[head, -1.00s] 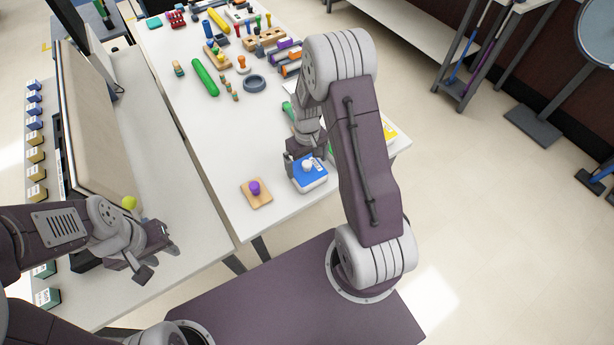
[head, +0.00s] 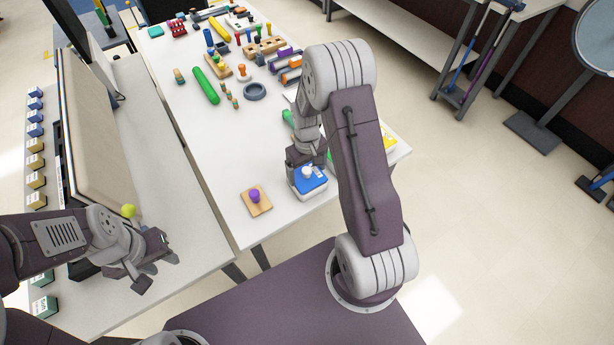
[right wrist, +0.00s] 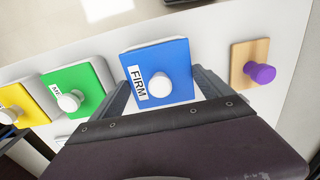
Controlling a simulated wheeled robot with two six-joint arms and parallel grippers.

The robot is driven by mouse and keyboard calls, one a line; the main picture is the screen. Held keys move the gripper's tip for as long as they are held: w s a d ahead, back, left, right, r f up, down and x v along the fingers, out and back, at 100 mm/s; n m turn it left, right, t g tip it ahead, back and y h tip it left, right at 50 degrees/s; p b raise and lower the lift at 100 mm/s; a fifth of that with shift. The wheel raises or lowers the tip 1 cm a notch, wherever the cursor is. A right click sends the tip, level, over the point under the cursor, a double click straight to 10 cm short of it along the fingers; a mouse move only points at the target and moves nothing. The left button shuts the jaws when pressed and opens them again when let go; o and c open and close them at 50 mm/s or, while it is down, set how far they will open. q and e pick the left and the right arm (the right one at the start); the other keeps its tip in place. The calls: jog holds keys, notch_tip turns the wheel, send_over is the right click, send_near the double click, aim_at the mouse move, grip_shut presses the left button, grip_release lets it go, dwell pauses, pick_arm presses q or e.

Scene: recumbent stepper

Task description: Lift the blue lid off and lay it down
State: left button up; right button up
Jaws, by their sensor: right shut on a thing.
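The blue lid (head: 309,183) has a white knob and sits near the front right of the white table, above a white box body. Whether there is a gap under it is hard to tell. In the right wrist view the blue lid (right wrist: 172,58) carries a "FIRM" label. My right gripper (right wrist: 160,78) has one finger at each side of the lid and is shut on it. In the head view my right gripper (head: 305,157) is just behind the lid, partly hidden by my arm. My left gripper (head: 158,270) is open and empty over the left bench.
A wooden plate with a purple knob (head: 255,197) lies left of the lid. Boxes with green (right wrist: 75,88) and yellow (right wrist: 22,104) lids stand on its other side. A green roll (head: 206,85) and a grey ring (head: 254,91) lie farther back. Table between is clear.

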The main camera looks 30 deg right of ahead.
jog(key=shift+r+p, duration=0.45)
jog(key=shift+r, duration=0.2)
notch_tip(320, 180, up, 5)
jog(key=p, duration=0.4)
jog(key=shift+r+p, duration=0.1)
jog(key=shift+p, duration=0.25)
